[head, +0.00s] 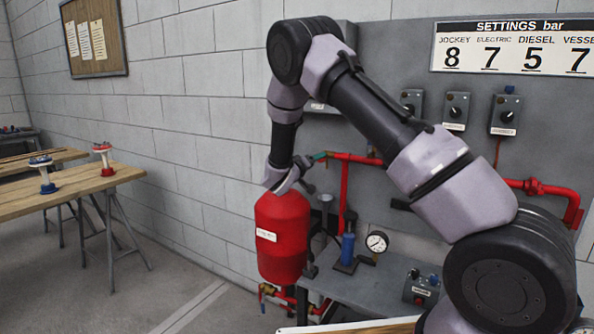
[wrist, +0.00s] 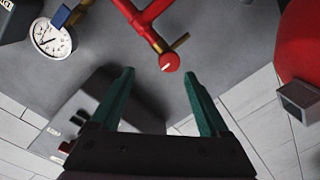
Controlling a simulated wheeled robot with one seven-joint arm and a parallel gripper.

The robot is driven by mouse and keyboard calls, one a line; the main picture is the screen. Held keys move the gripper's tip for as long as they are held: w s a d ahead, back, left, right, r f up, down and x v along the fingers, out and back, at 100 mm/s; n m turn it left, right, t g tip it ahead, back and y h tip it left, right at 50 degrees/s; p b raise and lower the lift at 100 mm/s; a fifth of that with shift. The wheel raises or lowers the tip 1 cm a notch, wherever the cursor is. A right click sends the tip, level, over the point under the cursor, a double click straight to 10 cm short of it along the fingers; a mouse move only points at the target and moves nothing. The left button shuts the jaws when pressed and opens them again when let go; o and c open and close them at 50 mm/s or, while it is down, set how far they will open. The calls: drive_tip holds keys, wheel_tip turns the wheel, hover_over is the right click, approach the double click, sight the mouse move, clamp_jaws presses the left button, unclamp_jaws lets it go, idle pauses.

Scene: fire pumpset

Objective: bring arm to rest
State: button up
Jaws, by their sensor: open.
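My arm is raised and bent over the pump bench in the head view. My gripper (head: 318,157) is partly hidden there behind my own wrist, with a green fingertip showing near the red pipe (head: 358,159). In the wrist view my gripper (wrist: 160,88) is open, with two green fingers apart and nothing between them. A red pipe with a round red end (wrist: 169,62) lies beyond the fingertips; I cannot tell the exact distance.
A red tank (head: 282,240) stands below my wrist. A pressure gauge (head: 377,242), a blue cylinder (head: 348,249) and a control box (head: 421,288) are on the grey bench. Wall switch boxes (head: 456,110) sit behind my arm. Wooden tables (head: 75,193) stand left, with open floor between.

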drive_tip(key=s+d+r+m+g+h, duration=0.2)
drive_tip(key=s+d+r+m+g, duration=0.4)
drive_tip(key=d, duration=0.5)
drive_tip(key=s+d+r+g+y, duration=0.2)
drive_tip(key=s+d+r, duration=0.15)
drive_tip(key=s, duration=0.35)
drive_tip(key=s+d+r+g+y, duration=0.2)
drive_tip(key=s+d+r, duration=0.15)
drive_tip(key=s, duration=0.45)
drive_tip(key=s+a+r+t+y, duration=0.1)
drive_tip(key=s+a+r+y, duration=0.1)
drive_tip(key=s, duration=0.5)
drive_tip(key=s+a+r+t+y, duration=0.1)
drive_tip(key=s+a+r+y, duration=0.2)
drive_tip(key=s, duration=0.5)
drive_tip(key=s+a+r+t+y, duration=0.1)
drive_tip(key=s+a+r+y, duration=0.2)
drive_tip(key=s, duration=0.4)
drive_tip(key=shift+s+r+y, duration=0.2)
drive_tip(key=shift+y, duration=0.7)
